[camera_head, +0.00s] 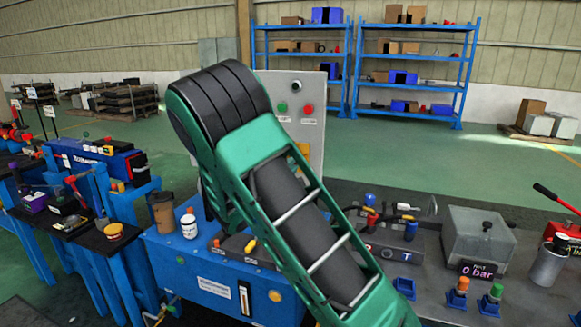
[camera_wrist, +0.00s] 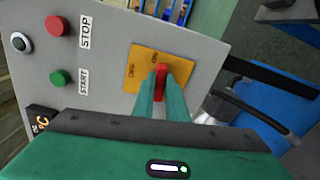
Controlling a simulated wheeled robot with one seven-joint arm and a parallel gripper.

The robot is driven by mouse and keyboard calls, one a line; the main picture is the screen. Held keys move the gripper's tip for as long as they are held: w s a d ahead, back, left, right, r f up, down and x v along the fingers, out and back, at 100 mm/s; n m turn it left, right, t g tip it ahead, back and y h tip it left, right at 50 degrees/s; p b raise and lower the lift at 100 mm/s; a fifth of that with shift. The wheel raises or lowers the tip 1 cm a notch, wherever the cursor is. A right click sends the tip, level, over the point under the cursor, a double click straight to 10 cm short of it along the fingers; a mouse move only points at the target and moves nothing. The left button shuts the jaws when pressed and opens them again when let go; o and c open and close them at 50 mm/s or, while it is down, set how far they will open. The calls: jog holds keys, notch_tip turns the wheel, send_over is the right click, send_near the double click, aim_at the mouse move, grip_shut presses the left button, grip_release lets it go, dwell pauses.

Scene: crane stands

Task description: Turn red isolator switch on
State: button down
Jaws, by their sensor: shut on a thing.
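The red isolator switch (camera_wrist: 161,82) sits on a yellow plate (camera_wrist: 146,61) on a grey control panel in the wrist view. The plate has small labels, one of which seems to read ON. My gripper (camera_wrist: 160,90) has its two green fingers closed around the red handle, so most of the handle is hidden. In the head view my green arm stands in front of the grey panel (camera_head: 312,92) and hides the switch and my gripper. Only a strip of the yellow plate (camera_head: 304,150) shows beside the arm.
A red STOP button (camera_wrist: 57,25), a green START button (camera_wrist: 58,77) and a white-and-black knob (camera_wrist: 20,42) are left of the switch. A dark hose (camera_wrist: 265,117) with a metal fitting is at the right. Bottles, valves and a clear box (camera_head: 478,236) crowd the bench.

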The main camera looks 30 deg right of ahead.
jog(key=shift+s+f+m, duration=0.1)
jog(key=shift+f+m, duration=0.2)
jog(key=shift+m, duration=0.4)
jog(key=c, duration=1.8)
grip_release()
jog(key=shift+o, duration=0.2)
jog(key=shift+r, duration=0.1)
jog(key=v, duration=1)
jog(key=shift+s+a, duration=0.2)
jog(key=shift+a, duration=0.05)
